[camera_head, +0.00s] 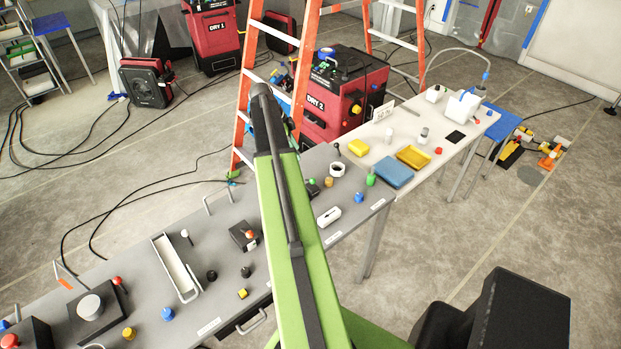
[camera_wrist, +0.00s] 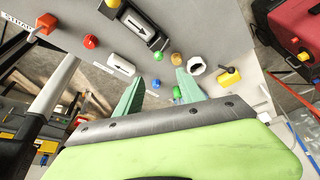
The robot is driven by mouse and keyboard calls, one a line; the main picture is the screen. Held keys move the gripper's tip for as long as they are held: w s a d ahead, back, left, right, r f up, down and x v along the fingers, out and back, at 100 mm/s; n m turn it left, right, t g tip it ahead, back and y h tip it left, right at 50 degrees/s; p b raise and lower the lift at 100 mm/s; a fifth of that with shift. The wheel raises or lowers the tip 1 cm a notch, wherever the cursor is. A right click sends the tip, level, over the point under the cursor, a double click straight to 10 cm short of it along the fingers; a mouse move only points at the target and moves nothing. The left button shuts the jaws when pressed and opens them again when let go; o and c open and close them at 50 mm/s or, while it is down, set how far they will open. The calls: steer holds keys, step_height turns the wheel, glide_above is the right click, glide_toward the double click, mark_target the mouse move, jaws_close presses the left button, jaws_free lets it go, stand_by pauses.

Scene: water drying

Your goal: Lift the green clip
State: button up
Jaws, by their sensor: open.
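My gripper (camera_wrist: 160,76) shows in the wrist view with its two pale green fingers spread apart and nothing held between them. A second small green piece (camera_wrist: 177,92) is near the right finger. In the head view an upright green piece (camera_head: 371,180) stands near the right end of the grey table. I cannot tell which green piece is the clip. My gripper is hidden behind my arm in the head view.
The grey table (camera_head: 130,262) adjoins a white table (camera_head: 425,185). An orange ladder (camera_head: 244,90) stands behind them.

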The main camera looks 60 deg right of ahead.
mark_target(312, 180)
steer(key=b+x, duration=1.6)
steer(key=x, duration=0.1)
steer(key=shift+a+f, duration=0.15)
steer(key=shift+f, duration=0.25)
steer(key=shift+r, duration=0.1)
jaws_close()
